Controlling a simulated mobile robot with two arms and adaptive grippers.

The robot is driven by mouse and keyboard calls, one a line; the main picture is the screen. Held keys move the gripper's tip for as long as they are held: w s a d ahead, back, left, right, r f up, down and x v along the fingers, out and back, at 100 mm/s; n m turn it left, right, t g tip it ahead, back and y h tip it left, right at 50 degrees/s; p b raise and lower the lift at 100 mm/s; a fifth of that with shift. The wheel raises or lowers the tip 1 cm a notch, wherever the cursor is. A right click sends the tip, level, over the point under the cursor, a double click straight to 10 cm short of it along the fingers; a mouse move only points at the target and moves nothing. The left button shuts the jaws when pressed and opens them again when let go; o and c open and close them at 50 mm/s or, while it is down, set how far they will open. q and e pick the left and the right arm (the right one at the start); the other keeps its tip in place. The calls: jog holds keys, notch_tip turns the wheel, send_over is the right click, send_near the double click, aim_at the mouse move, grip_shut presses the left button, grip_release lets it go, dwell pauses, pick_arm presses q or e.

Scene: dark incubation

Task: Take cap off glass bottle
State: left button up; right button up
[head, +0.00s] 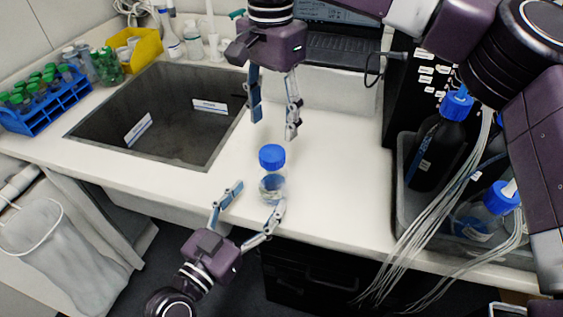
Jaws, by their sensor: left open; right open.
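A clear glass bottle (269,187) stands upright on the white counter (335,190), with a blue cap (272,157) on its top. My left gripper (258,206) is open at the near side of the bottle. Its fingers point toward the lower part of the bottle, one to the left and one at its near right; I cannot tell whether they touch it. My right gripper (273,130) is open and empty, pointing down just above and behind the cap, apart from it.
A dark sink (165,143) lies to the left. A grey tray (403,215) with a dark bottle (437,150), a clear blue-capped bottle (480,219) and tubing is at the right. A laptop (335,55) is behind.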

aim_at(273, 178)
pick_arm(q)
jog(key=shift+w+d+r, duration=0.1)
jog(key=shift+w+r, duration=0.05)
jog(key=shift+w, duration=0.05)
pick_arm(e)
jog(key=shift+s+r, duration=0.1)
jog(key=shift+r, duration=0.1)
pick_arm(q)
jog(key=shift+w+d+r, duration=0.3)
jog(key=shift+w+d, duration=0.1)
jog(key=shift+d, duration=0.05)
pick_arm(e)
jog(key=shift+s+a+r, duration=0.15)
jog(key=shift+s, duration=0.25)
jog(key=shift+s+a+r, duration=0.15)
jog(key=shift+s, duration=0.2)
pick_arm(q)
jog(key=x, duration=0.5)
jog(key=shift+f, duration=0.2)
pick_arm(e)
jog(key=shift+w+d+f, duration=0.2)
jog(key=shift+w+f, duration=0.05)
jog(key=shift+w, duration=0.2)
jog(key=shift+s+a+r, duration=0.1)
jog(key=shift+s, duration=0.1)
pick_arm(q)
jog(key=shift+r, duration=0.1)
